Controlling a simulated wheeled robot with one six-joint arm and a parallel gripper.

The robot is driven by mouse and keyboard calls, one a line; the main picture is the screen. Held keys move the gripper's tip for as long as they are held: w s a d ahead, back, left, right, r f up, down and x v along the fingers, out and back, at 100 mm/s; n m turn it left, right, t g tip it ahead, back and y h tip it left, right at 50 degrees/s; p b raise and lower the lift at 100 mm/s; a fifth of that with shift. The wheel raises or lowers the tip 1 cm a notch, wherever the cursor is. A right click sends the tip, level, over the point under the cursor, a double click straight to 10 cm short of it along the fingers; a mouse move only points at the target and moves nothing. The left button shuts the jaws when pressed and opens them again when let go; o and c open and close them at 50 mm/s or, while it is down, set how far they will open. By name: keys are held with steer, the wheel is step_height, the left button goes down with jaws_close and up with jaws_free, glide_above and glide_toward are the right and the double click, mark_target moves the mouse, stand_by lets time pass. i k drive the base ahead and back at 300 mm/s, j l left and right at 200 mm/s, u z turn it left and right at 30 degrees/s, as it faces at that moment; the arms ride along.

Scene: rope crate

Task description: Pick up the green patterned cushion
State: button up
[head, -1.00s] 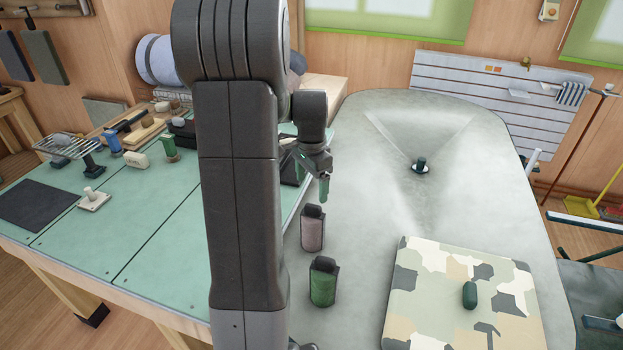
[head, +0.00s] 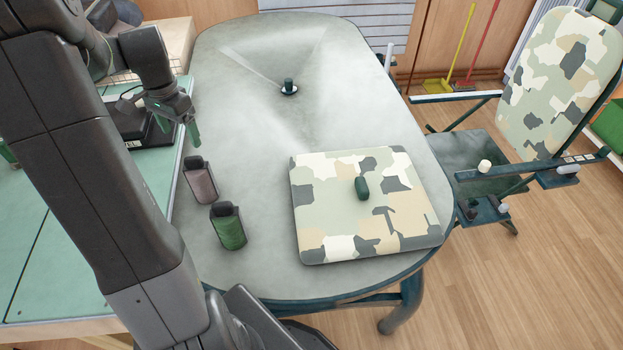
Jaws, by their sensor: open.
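The green patterned cushion (head: 335,225) is a square, flat pad with a camouflage print of green, cream, tan and dark patches. It lies flat on the grey oval table (head: 270,265), toward its near right part. A small dark green capsule-shaped piece (head: 362,188) sits on its top. My gripper (head: 188,126) is open and looks empty, with a green fingertip pointing down. It is above the table's far left side, well to the left of the cushion and apart from it. Its other finger is hard to make out.
A pinkish canister (head: 201,184) and a green canister (head: 229,230) stand between my arm and the cushion. A dark knob (head: 289,86) rises from the table's far part. A camouflage-covered chair (head: 560,80) stands at right. The green workbench (head: 50,255) is at left.

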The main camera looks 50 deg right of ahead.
mark_target(360, 204)
steer(key=k, duration=0.45)
steer(key=i+j+z, duration=0.15)
steer(key=j, duration=0.25)
steer(key=i+j+z, duration=0.2)
steer(key=j, duration=0.15)
steer(key=l+z, duration=0.15)
steer(key=z, duration=0.3)
steer(key=i+l+z, duration=0.1)
steer(key=z, duration=0.3)
steer(key=l+z, duration=0.1)
steer(key=z, duration=0.35)
steer(key=i+z, duration=0.1)
steer(key=z, duration=0.3)
steer(key=i+l+z, duration=0.1)
steer(key=z, duration=0.35)
steer(key=i+l, duration=0.1)
steer(key=l, duration=0.45)
steer(key=i+l+u, duration=0.1)
steer(key=l+u, duration=0.3)
steer(key=l, duration=0.15)
steer(key=l+u, duration=0.45)
steer(key=l, duration=0.15)
steer(key=u, duration=0.95)
steer(key=i+l, duration=0.05)
